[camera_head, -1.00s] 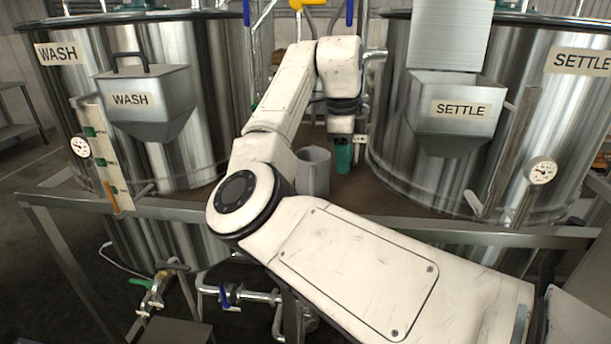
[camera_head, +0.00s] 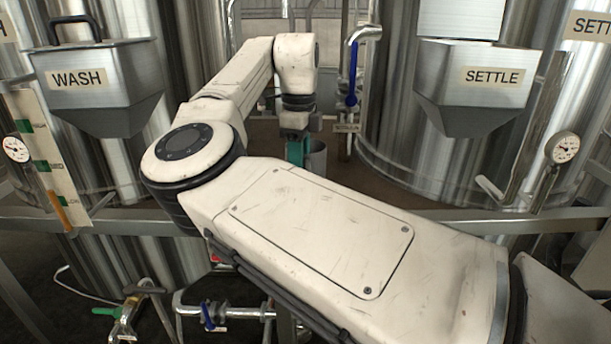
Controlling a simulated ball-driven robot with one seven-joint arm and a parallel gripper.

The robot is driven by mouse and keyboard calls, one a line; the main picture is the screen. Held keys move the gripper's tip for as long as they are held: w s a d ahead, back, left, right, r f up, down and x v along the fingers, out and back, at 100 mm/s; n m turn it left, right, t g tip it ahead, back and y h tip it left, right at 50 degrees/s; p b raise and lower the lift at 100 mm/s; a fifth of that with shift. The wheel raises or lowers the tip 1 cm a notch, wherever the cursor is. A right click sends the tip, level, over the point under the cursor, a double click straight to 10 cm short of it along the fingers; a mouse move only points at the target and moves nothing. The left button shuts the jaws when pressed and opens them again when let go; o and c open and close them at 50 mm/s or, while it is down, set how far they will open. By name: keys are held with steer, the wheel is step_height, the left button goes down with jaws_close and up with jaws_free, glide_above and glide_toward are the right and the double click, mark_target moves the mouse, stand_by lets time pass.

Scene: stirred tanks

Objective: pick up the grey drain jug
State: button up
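The grey drain jug (camera_head: 318,157) stands on the brown deck between the two steel tanks, partly hidden behind my gripper and arm. Its grey side and rim show just to the right of my gripper. My gripper (camera_head: 297,152) points down with its teal fingers at the jug's left side, at about rim height. The fingers overlap the jug's edge in the picture. I cannot tell whether they touch it, or how far apart they are.
The WASH hopper (camera_head: 100,92) is on the left tank and the SETTLE hopper (camera_head: 478,90) on the right tank. A pipe with a blue-handled valve (camera_head: 352,88) rises behind the jug. A steel rail (camera_head: 455,222) crosses in front. Gauges stand at both sides.

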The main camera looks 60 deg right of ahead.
step_height(320, 180, down, 5)
stand_by(0.3)
jaws_close()
stand_by(0.4)
